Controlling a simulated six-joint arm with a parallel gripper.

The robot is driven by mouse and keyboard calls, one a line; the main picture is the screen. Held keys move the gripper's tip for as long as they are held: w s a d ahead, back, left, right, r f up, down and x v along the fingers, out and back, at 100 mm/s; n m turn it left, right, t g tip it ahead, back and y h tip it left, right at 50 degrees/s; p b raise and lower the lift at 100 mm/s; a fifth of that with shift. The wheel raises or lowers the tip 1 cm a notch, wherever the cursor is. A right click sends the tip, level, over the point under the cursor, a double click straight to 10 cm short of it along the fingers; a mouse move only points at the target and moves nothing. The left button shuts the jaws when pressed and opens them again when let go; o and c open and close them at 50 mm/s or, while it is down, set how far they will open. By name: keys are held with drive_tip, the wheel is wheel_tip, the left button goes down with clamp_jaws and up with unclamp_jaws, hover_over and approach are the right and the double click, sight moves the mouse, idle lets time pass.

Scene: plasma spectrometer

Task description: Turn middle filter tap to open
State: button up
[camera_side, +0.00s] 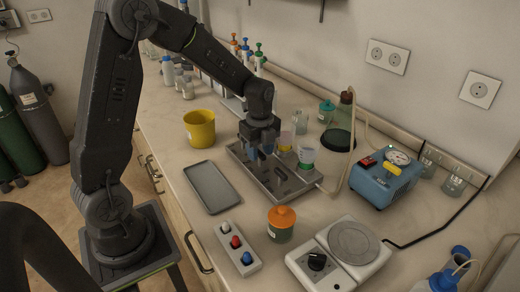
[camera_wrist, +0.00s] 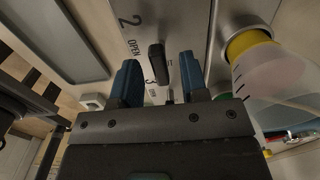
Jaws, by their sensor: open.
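The steel filter manifold (camera_side: 248,168) lies on the bench with black taps along its top. In the wrist view, a black tap handle (camera_wrist: 157,60) stands on the manifold's metal face (camera_wrist: 185,18), beside printed "2" and "OPEN" marks. The handle points up and down in that picture. My gripper (camera_wrist: 159,66) is open, with one blue finger on each side of the handle and a visible gap on both sides. In the side view, my gripper (camera_side: 260,150) is low over the manifold's far part and hides part of it.
Filter cups with yellow (camera_side: 285,148) and green (camera_side: 306,165) bases stand behind the manifold; the yellow-based cup (camera_wrist: 252,45) is close on the right in the wrist view. A grey tray (camera_side: 210,187), yellow beaker (camera_side: 200,130), orange-capped jar (camera_side: 281,225) and blue pump (camera_side: 385,182) stand around.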

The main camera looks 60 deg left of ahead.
drive_tip(key=shift+c, duration=0.2)
clamp_jaws()
drive_tip(key=shift+n, duration=0.3)
drive_tip(key=n, duration=0.3)
drive_tip(key=shift+n, duration=0.3)
drive_tip(key=n, duration=0.4)
drive_tip(key=shift+n, duration=0.3)
drive_tip(key=n, duration=0.4)
drive_tip(key=shift+n, duration=2.5)
drive_tip(key=shift+r, duration=0.1)
